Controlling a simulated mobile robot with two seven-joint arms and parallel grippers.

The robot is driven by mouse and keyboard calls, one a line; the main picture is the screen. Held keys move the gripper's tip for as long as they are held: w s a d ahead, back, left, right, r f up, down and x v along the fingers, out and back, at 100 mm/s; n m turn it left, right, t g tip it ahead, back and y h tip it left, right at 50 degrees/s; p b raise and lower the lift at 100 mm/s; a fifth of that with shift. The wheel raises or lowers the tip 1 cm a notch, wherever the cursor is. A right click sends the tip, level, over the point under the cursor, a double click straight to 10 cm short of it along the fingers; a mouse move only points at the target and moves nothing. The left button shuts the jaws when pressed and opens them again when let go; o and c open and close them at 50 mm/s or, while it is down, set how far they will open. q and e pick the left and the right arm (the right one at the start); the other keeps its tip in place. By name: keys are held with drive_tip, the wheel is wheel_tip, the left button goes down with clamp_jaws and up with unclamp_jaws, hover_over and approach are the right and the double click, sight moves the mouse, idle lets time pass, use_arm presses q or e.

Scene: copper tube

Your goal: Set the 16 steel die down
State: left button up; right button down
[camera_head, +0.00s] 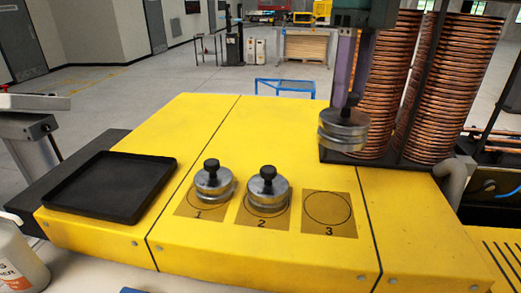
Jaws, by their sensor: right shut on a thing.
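My right gripper (347,100) comes down from the top right and is shut on the knob of a round steel die (343,132). The die hangs above the yellow bench top (280,130), behind the marked square 3 (328,214), which is empty and shows its drawn circle. The knob is mostly hidden by the fingers. A steel die with a black knob (213,183) stands on square 1, a little right of its circle. Another steel die with a black knob (267,190) stands on square 2. My left gripper is not in view.
An empty black tray (110,186) lies at the left of the bench. Tall stacks of copper coils (455,85) stand in a dark holder at the back right, close to the held die. A white bottle (18,262) stands at the lower left.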

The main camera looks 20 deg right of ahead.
wheel_tip(320, 180, down, 15)
drive_tip(key=b, duration=1.1)
drive_tip(key=shift+a+f+b, duration=0.1)
drive_tip(key=shift+b, duration=0.25)
drive_tip(key=c, duration=0.5)
unclamp_jaws()
